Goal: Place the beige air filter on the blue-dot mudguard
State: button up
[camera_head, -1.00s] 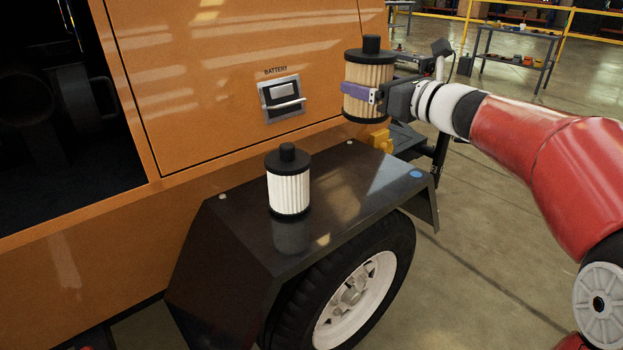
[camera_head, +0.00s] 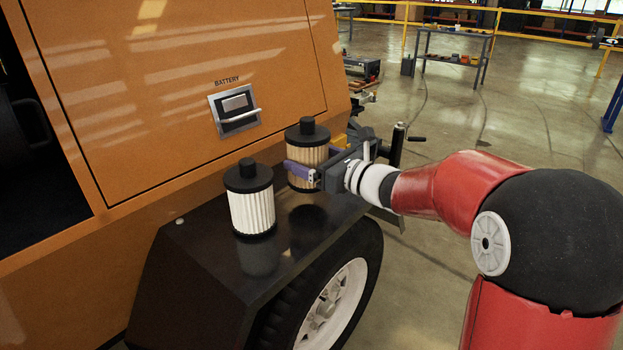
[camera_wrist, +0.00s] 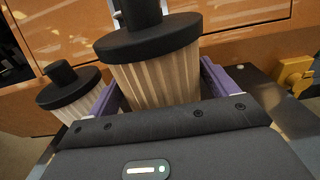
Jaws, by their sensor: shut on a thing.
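The beige air filter (camera_head: 307,154), pleated with black end caps, is upright in my gripper (camera_head: 302,173). The purple fingers are shut around its body, and the wrist view shows them on both sides of the filter (camera_wrist: 160,75). The filter is over the black mudguard (camera_head: 200,245). A dark reflection below it, set apart from its base, suggests it is a little above the surface. The blue dot does not show now; my gripper and wrist cover that end of the mudguard.
A white air filter (camera_head: 251,205) with black caps stands on the mudguard, close left of the held filter; it also shows in the wrist view (camera_wrist: 74,96). The orange body panel (camera_head: 170,110) rises behind. A wheel (camera_head: 330,300) is below.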

jog(key=shift+f, duration=2.3)
jog(key=o, duration=1.1)
jog(key=shift+d, duration=0.1)
